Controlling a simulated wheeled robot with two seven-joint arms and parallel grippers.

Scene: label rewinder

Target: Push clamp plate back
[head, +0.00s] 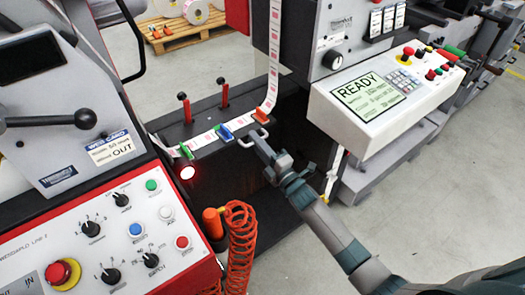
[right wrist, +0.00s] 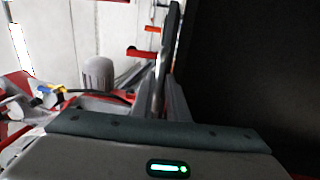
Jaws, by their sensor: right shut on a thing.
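The dark splice table (head: 208,150) stands between the two machine cabinets, with a printed label web (head: 205,137) running across it. A metal loop handle (head: 258,134) sticks out at the table's right front edge; I take it to be the clamp plate's handle, and the plate itself is hard to make out. My right gripper (head: 262,142) is shut on this handle, reaching it from the front right. In the right wrist view, the fingers (right wrist: 167,98) close around a thin upright grey piece. My left gripper is not in view.
Green, blue (head: 225,133) and orange (head: 260,115) clips sit along the web. An orange coiled hose (head: 240,235) hangs below. The READY panel (head: 372,95) is at right.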

